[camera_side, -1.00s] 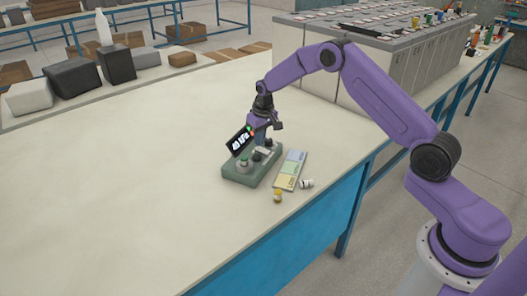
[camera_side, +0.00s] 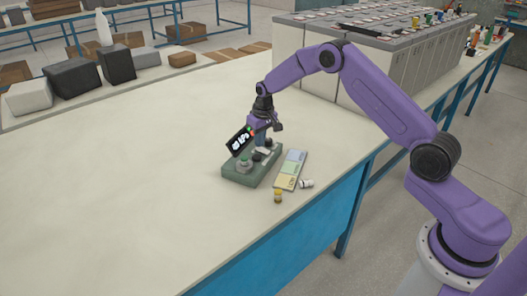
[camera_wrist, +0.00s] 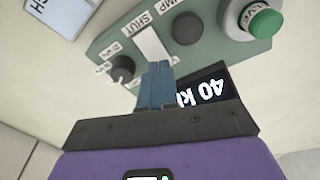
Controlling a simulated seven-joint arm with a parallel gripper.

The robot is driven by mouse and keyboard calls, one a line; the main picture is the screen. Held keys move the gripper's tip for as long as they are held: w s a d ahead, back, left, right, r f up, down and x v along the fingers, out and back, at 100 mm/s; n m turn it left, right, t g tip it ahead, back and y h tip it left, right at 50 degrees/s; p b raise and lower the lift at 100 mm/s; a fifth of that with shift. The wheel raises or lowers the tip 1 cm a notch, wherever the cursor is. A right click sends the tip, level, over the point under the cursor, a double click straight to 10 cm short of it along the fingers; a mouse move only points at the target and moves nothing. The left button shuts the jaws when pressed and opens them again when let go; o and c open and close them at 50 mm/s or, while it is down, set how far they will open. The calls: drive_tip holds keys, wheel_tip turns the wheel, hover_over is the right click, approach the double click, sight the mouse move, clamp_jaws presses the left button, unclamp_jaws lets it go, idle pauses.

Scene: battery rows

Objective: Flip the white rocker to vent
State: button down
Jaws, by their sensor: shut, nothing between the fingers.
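The white rocker (camera_wrist: 152,45) is set in the green control box (camera_side: 236,176), with a SHUT label at its far end in the wrist view. My gripper (camera_wrist: 157,72) is shut and empty. Its blue fingertips are at the rocker's near end and cover that part, along with any label there. I cannot tell whether they touch it or which way the rocker tilts. In the side view my gripper (camera_side: 260,143) points down over the box, and the rocker is too small to read there.
Black knobs (camera_wrist: 185,27) flank the rocker, and a green button (camera_wrist: 265,22) stands at the box's end. A tilted black display (camera_side: 240,140) stands close behind my fingers. A coloured card (camera_side: 290,170), a white part (camera_side: 306,184) and a yellow part (camera_side: 278,196) lie beside the box.

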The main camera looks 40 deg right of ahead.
drive_tip(key=shift+f, duration=0.7)
idle(0.4)
drive_tip(key=shift+r, duration=3.55)
drive_tip(key=s+a+r+n, duration=0.2)
drive_tip(key=s+a+r, duration=0.25)
drive_tip(key=s, duration=0.25)
drive_tip(key=s+a+r+n+g, duration=0.1)
drive_tip(key=s+a+r+n, duration=0.15)
drive_tip(key=s+a, duration=0.45)
drive_tip(key=s+a+r+n, duration=0.2)
drive_tip(key=s+a+r, duration=0.2)
drive_tip(key=s, duration=0.4)
drive_tip(key=s+d+n, duration=0.3)
drive_tip(key=s, duration=1)
drive_tip(key=s+d+n, duration=0.3)
drive_tip(key=s, duration=0.9)
drive_tip(key=shift+s+d+r+g, duration=0.2)
drive_tip(key=shift+s+d+g, duration=0.1)
drive_tip(key=shift+s, duration=0.1)
